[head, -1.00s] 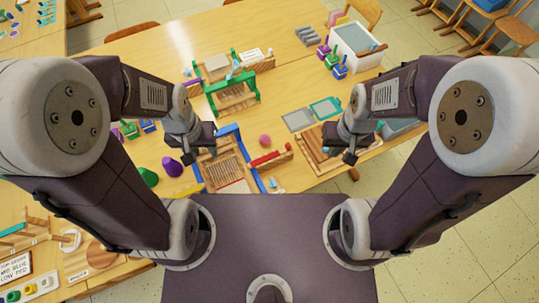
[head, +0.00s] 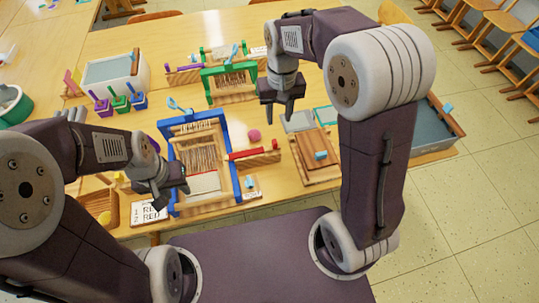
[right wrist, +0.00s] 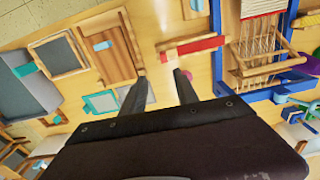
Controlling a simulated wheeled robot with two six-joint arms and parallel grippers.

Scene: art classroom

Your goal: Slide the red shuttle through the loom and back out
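The red shuttle (head: 250,154) lies on a wooden support just right of the blue-framed loom (head: 233,160). In the right wrist view, the red shuttle (right wrist: 195,48) is beyond and slightly right of the fingertips, beside the blue loom frame (right wrist: 217,20). My right gripper (head: 280,113) is open and empty, apart from the shuttle and above the table. Its two spread fingers show in the right wrist view (right wrist: 160,75). My left gripper (head: 180,188) is at the loom's left side, overlapping its frame in the picture; its finger opening is unclear.
A smaller green loom (head: 205,78) stands behind. A pink ball (head: 254,135) lies behind the shuttle. A wooden board (head: 316,145) lies to the right. A white bin (head: 132,72) and several small coloured pots stand at the back left. A lettered card (head: 148,212) lies at the front left.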

